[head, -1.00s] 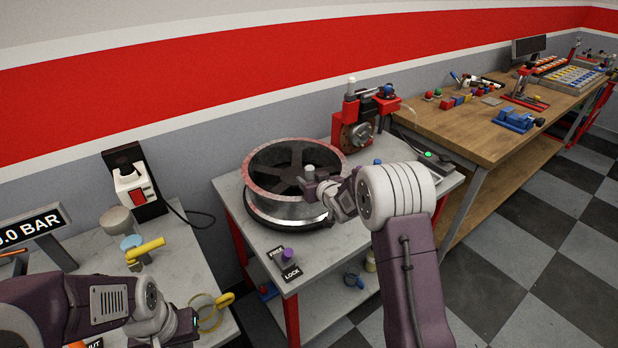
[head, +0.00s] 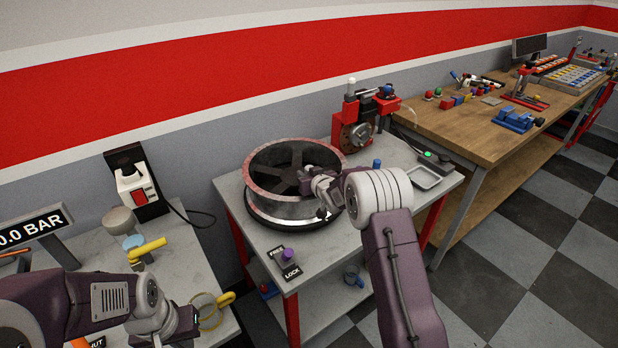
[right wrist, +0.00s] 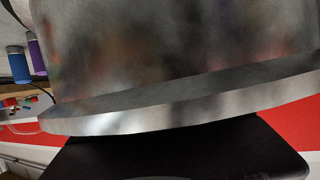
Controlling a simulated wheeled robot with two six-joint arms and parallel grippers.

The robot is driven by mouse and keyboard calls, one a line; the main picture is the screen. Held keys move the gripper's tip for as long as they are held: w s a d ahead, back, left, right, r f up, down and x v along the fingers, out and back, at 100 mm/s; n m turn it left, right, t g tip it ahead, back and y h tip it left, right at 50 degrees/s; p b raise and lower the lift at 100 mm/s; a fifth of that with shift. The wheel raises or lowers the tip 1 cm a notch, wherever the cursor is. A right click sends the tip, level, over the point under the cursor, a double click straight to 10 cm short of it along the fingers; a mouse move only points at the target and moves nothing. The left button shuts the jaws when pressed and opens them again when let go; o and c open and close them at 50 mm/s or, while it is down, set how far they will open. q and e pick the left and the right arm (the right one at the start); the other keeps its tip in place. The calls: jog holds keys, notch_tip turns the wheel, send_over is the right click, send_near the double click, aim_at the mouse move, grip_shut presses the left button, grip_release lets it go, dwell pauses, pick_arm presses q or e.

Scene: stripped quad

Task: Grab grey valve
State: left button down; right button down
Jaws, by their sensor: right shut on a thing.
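In the head view my right gripper (head: 326,193) is at the right front edge of the silver wheel rim (head: 280,207). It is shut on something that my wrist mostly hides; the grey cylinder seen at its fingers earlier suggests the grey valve. In the right wrist view a blurred grey metal surface (right wrist: 180,60) with a brighter edge fills most of the picture; I cannot tell whether it is the valve or the rim. My left gripper (head: 172,328) is low at the left, over the left table's front, and its jaws are unclear.
The rim stands on a grey table (head: 330,245) with a purple knob (head: 288,254) at its front corner. A blue cylinder (head: 377,163), a red machine (head: 362,118) and a tray (head: 424,177) are behind and right. A wooden bench (head: 460,130) stands farther right.

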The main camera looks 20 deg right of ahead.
jog(key=r, duration=0.4)
jog(key=shift+s+d+r, duration=0.1)
jog(key=shift+d+r, duration=0.3)
jog(key=s+d+r+p, duration=0.3)
jog(key=d+r, duration=0.3)
jog(key=d, duration=0.4)
jog(key=shift+s+p, duration=0.4)
jog(key=shift+p, duration=0.05)
jog(key=shift+d, duration=0.1)
